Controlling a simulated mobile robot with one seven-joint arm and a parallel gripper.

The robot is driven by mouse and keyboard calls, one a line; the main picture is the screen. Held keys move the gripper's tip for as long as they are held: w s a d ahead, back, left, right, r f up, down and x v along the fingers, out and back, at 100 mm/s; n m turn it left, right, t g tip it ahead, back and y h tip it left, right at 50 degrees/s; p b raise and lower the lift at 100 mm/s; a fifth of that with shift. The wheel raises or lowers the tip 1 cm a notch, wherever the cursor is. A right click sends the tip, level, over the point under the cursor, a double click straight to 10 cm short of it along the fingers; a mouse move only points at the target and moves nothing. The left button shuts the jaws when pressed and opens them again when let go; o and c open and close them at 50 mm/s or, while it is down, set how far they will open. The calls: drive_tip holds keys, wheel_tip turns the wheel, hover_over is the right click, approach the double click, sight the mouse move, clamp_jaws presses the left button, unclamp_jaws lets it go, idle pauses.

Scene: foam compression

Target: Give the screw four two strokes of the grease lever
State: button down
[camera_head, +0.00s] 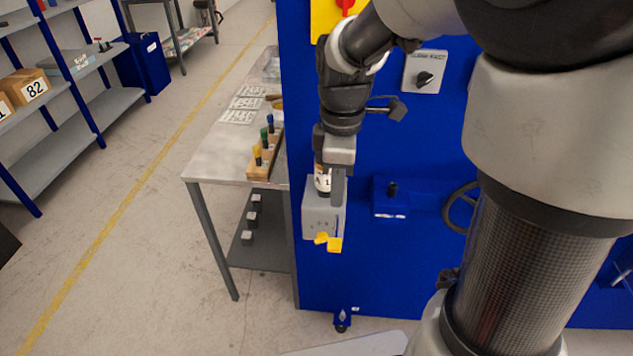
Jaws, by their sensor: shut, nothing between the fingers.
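A grey box (315,217) is fixed to the front of the blue machine, with a vertical slot on its face. A yellow lever (334,244) sticks out at its lower edge and looks lowered. My gripper (338,199) points down in front of the box's upper part, shut and empty, above the yellow lever. I cannot tell whether it touches the box. No screw marked four can be made out.
The blue machine (380,270) carries a rotary switch (424,78), a small blue box with a black knob (391,196) and a handwheel (461,207). A metal table (212,165) at left holds cards and a wooden block (262,174) with coloured handles. Floor at left is free.

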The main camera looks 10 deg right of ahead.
sight(334, 243)
wheel_tip(334, 243, down, 13)
drive_tip(key=shift+b, duration=0.75)
